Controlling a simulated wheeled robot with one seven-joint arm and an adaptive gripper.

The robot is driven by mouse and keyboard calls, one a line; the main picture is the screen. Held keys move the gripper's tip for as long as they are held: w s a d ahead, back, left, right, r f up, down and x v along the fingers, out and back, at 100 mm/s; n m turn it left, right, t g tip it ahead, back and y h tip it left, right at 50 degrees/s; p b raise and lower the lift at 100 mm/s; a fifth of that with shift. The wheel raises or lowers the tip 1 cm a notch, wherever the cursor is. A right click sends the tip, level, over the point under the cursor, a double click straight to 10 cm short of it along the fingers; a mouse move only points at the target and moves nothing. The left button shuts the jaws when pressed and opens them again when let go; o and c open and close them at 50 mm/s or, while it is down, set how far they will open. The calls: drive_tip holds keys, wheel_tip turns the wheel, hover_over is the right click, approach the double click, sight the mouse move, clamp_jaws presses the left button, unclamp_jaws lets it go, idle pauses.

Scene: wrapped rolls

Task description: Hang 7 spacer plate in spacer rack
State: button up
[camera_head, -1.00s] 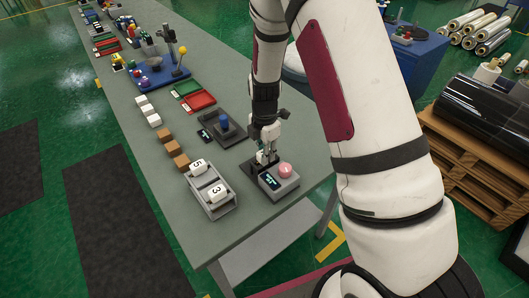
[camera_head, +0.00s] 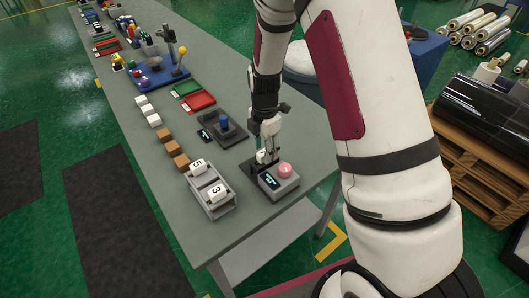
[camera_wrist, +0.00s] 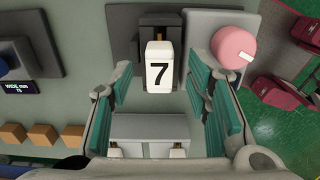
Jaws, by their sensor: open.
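The white spacer plate marked 7 (camera_wrist: 159,66) stands upright at a dark holder (camera_wrist: 123,35) in the wrist view. In the head view the plate is a small white patch (camera_head: 261,156), partly hidden by my gripper. My gripper (camera_wrist: 167,82) is open, its two green-padded fingers on either side of the plate, with gaps and no visible contact. The grey spacer rack (camera_head: 221,209) stands near the table's front end and holds plates marked 5 (camera_head: 198,167) and 3 (camera_head: 217,191). In the wrist view the rack (camera_wrist: 150,126) lies below plate 7.
A grey box with a pink button (camera_head: 284,170) and a small display stands close beside the holder. A dark tray with a blue knob (camera_head: 224,122) is behind. Brown blocks (camera_head: 172,147) line the table's left side. Bare table (camera_head: 250,228) lies in front of the rack.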

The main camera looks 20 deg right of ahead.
wheel_tip(320, 180, up, 10)
idle(0.3)
